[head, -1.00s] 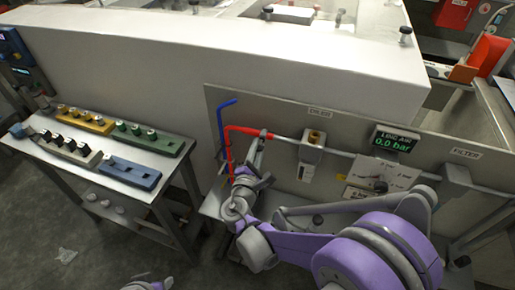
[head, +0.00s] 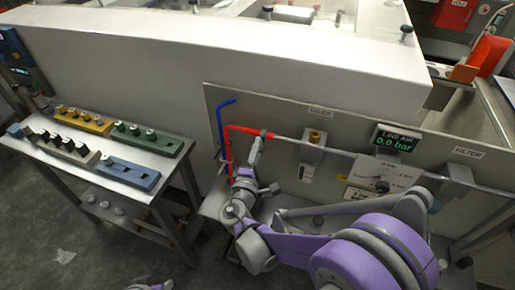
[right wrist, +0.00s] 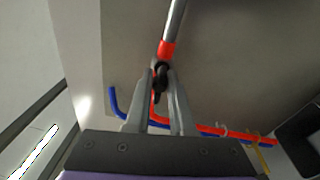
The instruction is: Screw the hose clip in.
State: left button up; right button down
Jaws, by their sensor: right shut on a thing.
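The red hose (head: 247,130) runs up the panel and bends right, its end pushed over a grey pipe (head: 289,138). In the right wrist view the red hose end (right wrist: 168,50) meets the pipe (right wrist: 175,18). My right gripper (head: 262,140) is at that joint, below the hose end. In the right wrist view its two fingers (right wrist: 162,82) are closed on a small dark piece (right wrist: 161,76), apparently the hose clip's screw. The clip's band is mostly hidden, so I cannot tell how tight it is.
A gauge (head: 398,139) reads 0.0 bar. A regulator (head: 313,145) sits on the pipe. A blue hose (head: 220,115) stands beside the red one. A side table (head: 105,180) at left holds yellow, green, blue and beige blocks with fittings. Floor in front of it is mostly clear.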

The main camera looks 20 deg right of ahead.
jog(key=c, duration=0.8)
grip_release()
jog(key=v, duration=1.1)
jog(key=shift+b, duration=0.3)
jog(key=shift+w+d, duration=0.1)
jog(key=s+d+f+m+g+y+p, duration=0.1)
jog(key=s+d+m+g+p, duration=0.1)
jog(key=s+d+m+g, duration=0.3)
jog(key=s+d+f+m+g+p, duration=0.1)
jog(key=d+g+p, duration=0.2)
jog(key=d, duration=0.3)
jog(key=s+a+m+g+y+p, duration=0.1)
jog(key=s+m+y, duration=0.1)
jog(key=s, duration=0.1)
jog(key=s+a+r+m+g+y+p, duration=0.1)
jog(key=s+m+y, duration=0.2)
jog(key=s, duration=0.1)
jog(key=s+r+m+g+y+p, duration=0.1)
jog(key=s+m+y+p, duration=0.1)
jog(key=s+m, duration=0.1)
jog(key=shift+s+a+r+y, duration=0.2)
jog(key=shift+s+a+y, duration=0.2)
jog(key=shift+s, duration=0.15)
